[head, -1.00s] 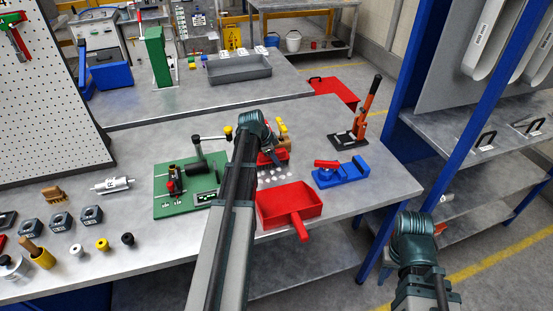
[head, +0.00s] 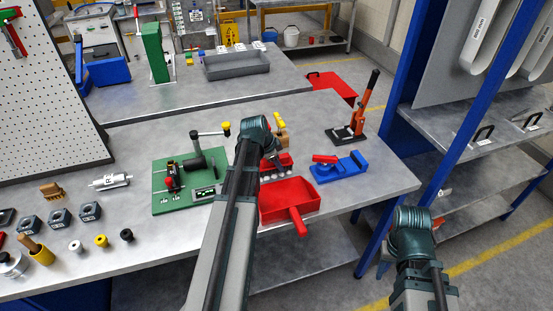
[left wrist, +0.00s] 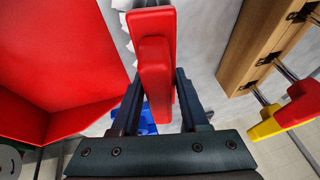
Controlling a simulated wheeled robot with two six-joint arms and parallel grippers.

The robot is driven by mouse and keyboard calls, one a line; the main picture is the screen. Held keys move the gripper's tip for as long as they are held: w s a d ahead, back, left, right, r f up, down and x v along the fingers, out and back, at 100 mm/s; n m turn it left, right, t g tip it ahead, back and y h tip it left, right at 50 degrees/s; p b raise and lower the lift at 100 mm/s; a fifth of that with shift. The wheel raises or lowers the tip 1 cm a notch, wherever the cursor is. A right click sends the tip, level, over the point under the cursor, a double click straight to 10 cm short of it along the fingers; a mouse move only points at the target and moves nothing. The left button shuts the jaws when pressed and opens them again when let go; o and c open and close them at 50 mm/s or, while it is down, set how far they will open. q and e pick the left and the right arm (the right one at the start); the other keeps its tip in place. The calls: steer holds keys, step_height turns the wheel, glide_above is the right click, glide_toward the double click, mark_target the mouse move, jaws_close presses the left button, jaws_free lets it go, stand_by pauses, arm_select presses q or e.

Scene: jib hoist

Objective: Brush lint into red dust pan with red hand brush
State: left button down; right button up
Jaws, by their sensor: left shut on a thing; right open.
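My left gripper (head: 274,150) is shut on the red hand brush (head: 276,162), which is over the table just behind the dust pan. In the left wrist view the brush (left wrist: 155,60) lies between the fingers (left wrist: 158,100). The red dust pan (head: 290,194) rests on the table near its front edge, handle toward me; it fills the upper left of the left wrist view (left wrist: 50,70). White lint (head: 276,179) lies in a row between brush and pan, partly hidden by my arm and the brush. My right gripper (head: 384,257) is open, low at the right, mostly hidden by its wrist.
A green board (head: 172,205) with a clamp stands left of my left arm. A blue block with a red part (head: 345,167) sits right of the pan. A wooden block with yellow-handled tools (head: 282,137) stands behind the brush. A blue-framed shelf (head: 460,130) is at the right.

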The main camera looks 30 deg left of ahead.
arm_select(q)
steer(key=shift+s+d, duration=1.2)
steer(key=shift+d, duration=0.15)
steer(key=shift+d+r+p, duration=0.15)
steer(key=shift+r+p, duration=2.6)
